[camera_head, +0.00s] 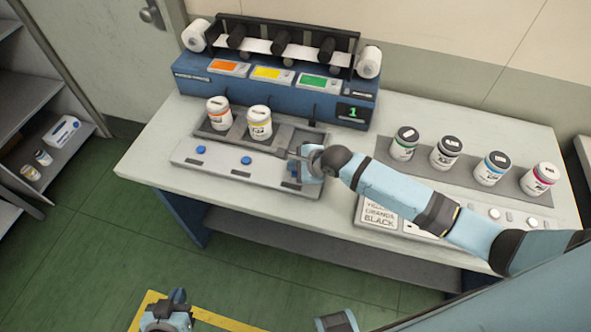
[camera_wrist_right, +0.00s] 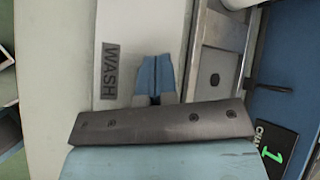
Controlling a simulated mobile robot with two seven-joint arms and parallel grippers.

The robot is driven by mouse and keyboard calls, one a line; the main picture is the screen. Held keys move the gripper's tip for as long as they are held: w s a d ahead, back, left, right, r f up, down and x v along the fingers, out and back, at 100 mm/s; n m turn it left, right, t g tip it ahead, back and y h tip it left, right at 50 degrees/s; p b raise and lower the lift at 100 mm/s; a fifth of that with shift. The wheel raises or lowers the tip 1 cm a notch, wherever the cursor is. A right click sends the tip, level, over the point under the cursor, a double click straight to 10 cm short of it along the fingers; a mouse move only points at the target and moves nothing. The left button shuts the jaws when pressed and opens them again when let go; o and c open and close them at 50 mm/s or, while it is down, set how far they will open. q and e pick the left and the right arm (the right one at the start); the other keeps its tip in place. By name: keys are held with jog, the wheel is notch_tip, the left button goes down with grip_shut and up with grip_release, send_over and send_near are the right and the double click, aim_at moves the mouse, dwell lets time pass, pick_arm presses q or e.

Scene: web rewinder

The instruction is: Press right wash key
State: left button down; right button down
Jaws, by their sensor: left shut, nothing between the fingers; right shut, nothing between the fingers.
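The wash unit's light front panel (camera_head: 215,163) has a row of blue wash keys. The left key (camera_head: 197,150) and middle key (camera_head: 246,160) are in plain view. My right gripper (camera_head: 297,165) is over the right end of this panel and hides the right wash key. In the right wrist view, its blue fingers (camera_wrist_right: 155,78) are shut and empty, over the panel beside a dark WASH label (camera_wrist_right: 109,70). Whether the fingertips touch the key cannot be told. My left gripper (camera_head: 168,310) is shut and empty, low over the floor, away from the table.
Orange-label (camera_head: 218,112) and yellow-label (camera_head: 259,122) jars stand in the panel's wells. Behind is the blue rewinder (camera_head: 280,95) with a display (camera_head: 350,112) reading 1. Several jars stand on a grey mat (camera_head: 470,175) at right, beyond my right arm.

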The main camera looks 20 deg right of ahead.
jog(key=shift+f, duration=0.4)
dwell(0.6)
jog(key=shift+r+p, duration=0.1)
jog(key=shift+p, duration=0.2)
jog(key=shift+r+p, duration=0.75)
jog(key=shift+p, duration=0.3)
jog(key=shift+r+p, duration=0.55)
jog(key=shift+p, duration=0.1)
notch_tip(320, 180, up, 4)
jog(key=p, duration=0.4)
jog(key=shift+p, duration=0.4)
jog(key=shift+f, duration=0.1)
